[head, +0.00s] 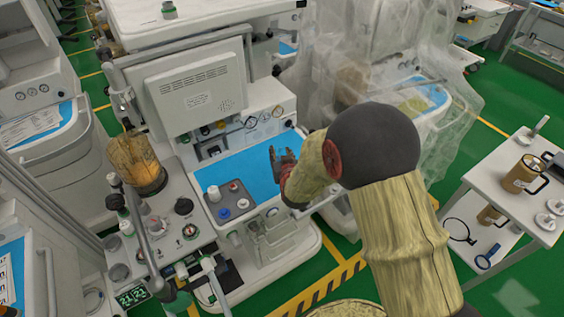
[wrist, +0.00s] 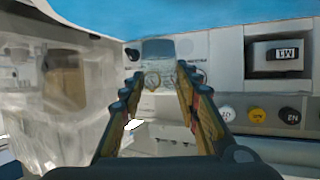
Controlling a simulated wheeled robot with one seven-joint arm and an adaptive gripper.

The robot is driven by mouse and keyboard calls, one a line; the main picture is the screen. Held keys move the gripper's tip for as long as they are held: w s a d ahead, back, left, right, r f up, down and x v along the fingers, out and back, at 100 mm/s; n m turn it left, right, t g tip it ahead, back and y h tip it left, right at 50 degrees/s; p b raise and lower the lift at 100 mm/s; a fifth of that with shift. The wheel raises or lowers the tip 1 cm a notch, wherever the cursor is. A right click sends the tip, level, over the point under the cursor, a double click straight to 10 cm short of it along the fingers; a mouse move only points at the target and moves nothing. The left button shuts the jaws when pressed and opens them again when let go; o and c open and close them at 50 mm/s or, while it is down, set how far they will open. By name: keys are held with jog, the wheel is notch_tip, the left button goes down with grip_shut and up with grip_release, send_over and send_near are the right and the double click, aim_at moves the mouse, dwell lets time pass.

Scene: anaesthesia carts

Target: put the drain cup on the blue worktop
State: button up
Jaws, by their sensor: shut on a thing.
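My gripper (head: 282,158) is over the right part of the blue worktop (head: 238,172) of the middle anaesthesia cart. In the wrist view my gripper (wrist: 157,74) has its two ridged fingers on either side of a clear, greyish see-through piece, which looks like the drain cup (wrist: 158,49). The fingers are shut on it. Its outline is faint, and gauges show through or behind it. The blue worktop fills the top of the wrist view (wrist: 90,12). I cannot make out the cup in the head view, nor tell whether it touches the worktop.
A grey monitor (head: 197,92) and a gauge panel (head: 262,118) stand behind the worktop. Knobs (head: 224,213) sit at its front left. A plastic-draped cart (head: 345,60) is close on the right. A white trolley (head: 500,165) with brass mugs stands far right. The worktop's middle is clear.

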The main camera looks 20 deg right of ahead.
aim_at(283, 154)
jog(key=w+f, duration=0.1)
jog(key=w+d+f, duration=0.1)
jog(key=f, duration=0.1)
jog(key=shift+w+d+f+b, duration=0.2)
jog(key=shift+w+b, duration=0.05)
jog(key=shift+b, duration=0.1)
jog(key=shift+f+b, duration=0.45)
jog(key=shift+f, duration=0.9)
jog(key=shift+f, duration=0.2)
jog(key=o, duration=0.9)
jog(key=shift+r, duration=0.1)
